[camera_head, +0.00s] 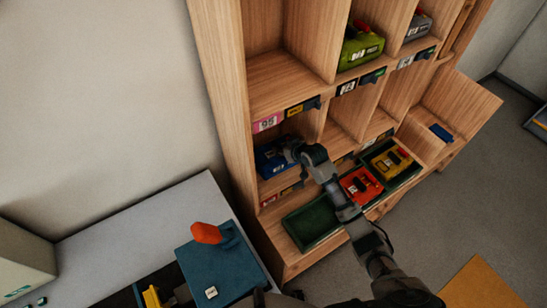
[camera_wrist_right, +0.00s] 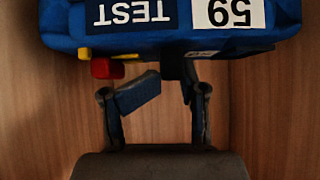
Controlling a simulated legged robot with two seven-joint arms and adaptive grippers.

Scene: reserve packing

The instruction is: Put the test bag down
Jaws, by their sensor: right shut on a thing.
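The blue test bag (camera_head: 270,161) is in the left compartment of the middle shelf row, below a pink 95 label. In the right wrist view the bag (camera_wrist_right: 180,40) fills the top, with an upside-down TEST label and a number label. My right gripper (camera_head: 294,152) reaches into that compartment and is shut on the bag's near side. Its fingers (camera_wrist_right: 163,86) meet the bag beside a small red piece and a yellow piece. Whether the bag's underside touches the shelf is hidden. My left gripper is not visible.
Wooden dividers stand close on both sides. Below are an empty green tray (camera_head: 311,222), a red bag (camera_head: 360,186) and a yellow bag (camera_head: 390,162). Green (camera_head: 360,48) and grey (camera_head: 418,27) bags sit higher. A blue box with an orange piece (camera_head: 207,233) is at lower left.

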